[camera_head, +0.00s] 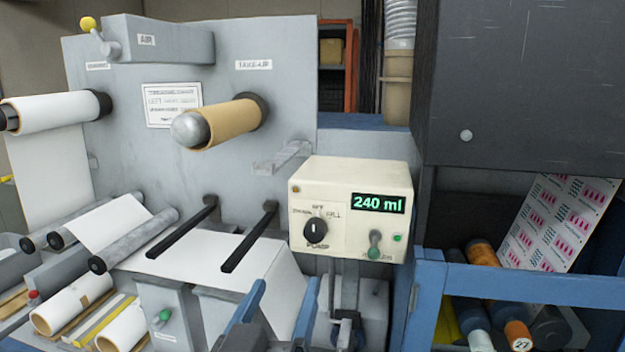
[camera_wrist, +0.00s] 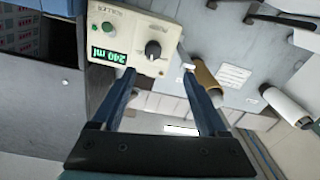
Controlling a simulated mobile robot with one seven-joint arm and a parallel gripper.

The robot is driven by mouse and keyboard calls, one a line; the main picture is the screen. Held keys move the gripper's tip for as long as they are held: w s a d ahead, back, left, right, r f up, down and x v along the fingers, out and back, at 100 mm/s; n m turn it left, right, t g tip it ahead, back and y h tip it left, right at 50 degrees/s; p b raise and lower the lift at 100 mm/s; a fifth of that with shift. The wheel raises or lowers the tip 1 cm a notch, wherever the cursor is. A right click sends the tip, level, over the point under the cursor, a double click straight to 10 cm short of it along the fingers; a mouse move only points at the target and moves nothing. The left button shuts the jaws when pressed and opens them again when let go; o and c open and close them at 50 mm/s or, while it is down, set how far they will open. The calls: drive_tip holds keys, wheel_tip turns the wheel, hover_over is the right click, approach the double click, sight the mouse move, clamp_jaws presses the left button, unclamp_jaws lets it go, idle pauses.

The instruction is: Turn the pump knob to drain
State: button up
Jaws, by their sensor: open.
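The pump knob (camera_head: 316,230) is a round black dial on the front of a cream pump box (camera_head: 335,178). Lettering rings it: a small label at left that is hard to read, one above that looks like OFF, FILL at right and PUMP below. I cannot tell surely which mark the knob points at. A display (camera_head: 378,203) on the box reads 240 ml in green. My gripper (camera_head: 284,284) is open and empty, below and in front of the box. In the wrist view, rotated, the knob (camera_wrist: 153,49) lies just beyond and between the fingertips (camera_wrist: 158,74), apart from them.
A green-tipped toggle (camera_head: 375,243) and green light (camera_head: 397,238) sit right of the knob. Two black bars (camera_head: 250,237) and a white web (camera_head: 195,262) lie to the left. A brown take-up roll (camera_head: 225,122) juts out above left. A blue-framed rack (camera_head: 520,285) stands at right.

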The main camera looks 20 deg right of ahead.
sight(313, 233)
drive_tip(key=shift+g, duration=0.3)
drive_tip(key=p+x, duration=0.2)
drive_tip(key=x, duration=0.2)
drive_tip(key=r+p+x, duration=0.1)
drive_tip(key=p+x, duration=0.1)
drive_tip(key=x, duration=0.2)
drive_tip(key=p+x, duration=0.2)
drive_tip(key=x, duration=0.3)
drive_tip(key=shift+s+d+r+p, duration=0.2)
drive_tip(key=shift+d+p, duration=0.1)
drive_tip(key=shift+d, duration=0.15)
clamp_jaws()
